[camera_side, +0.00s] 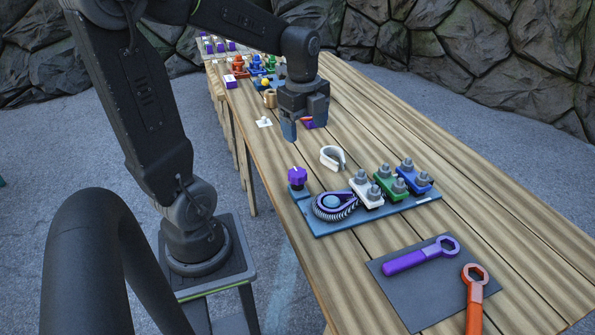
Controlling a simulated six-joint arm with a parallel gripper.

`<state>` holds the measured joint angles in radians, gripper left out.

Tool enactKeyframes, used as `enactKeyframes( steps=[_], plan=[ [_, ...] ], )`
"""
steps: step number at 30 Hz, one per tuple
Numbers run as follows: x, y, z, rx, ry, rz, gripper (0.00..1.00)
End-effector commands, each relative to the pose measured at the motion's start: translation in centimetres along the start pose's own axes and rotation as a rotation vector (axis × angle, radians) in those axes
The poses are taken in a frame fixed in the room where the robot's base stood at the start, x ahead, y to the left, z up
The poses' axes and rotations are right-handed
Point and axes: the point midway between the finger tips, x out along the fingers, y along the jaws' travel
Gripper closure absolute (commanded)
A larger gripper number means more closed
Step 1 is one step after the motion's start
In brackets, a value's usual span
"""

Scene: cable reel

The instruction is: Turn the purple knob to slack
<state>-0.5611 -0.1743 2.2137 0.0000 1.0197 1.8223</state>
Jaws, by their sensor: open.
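The purple knob (297,175) stands upright on a blue post at the left corner of a blue base plate (318,230). Beside it on the plate is a round reel (335,205) with a purple ring and a dark toothed edge. Any slack marking is too small to read. My gripper (304,130) is open and points down above the table, behind the knob and apart from it. Nothing shows between its fingers.
White (366,190), green (389,184) and blue (412,179) bolted blocks stand right of the reel. A white hook-shaped clip (333,158) lies behind. Purple (420,257) and orange (474,300) wrenches lie on a dark mat (425,295) in front. Several small parts crowd the far end.

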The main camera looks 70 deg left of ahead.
Motion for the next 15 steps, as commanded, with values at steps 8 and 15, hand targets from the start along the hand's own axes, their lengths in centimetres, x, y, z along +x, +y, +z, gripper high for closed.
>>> enactKeyframes(
  steps=[8,15],
  plan=[
    [1.8,-0.8,3.7,0.253,0.030,0.076,0.23],
    [3.9,-0.7,3.8,0.276,0.035,0.082,0.23]
  ],
)
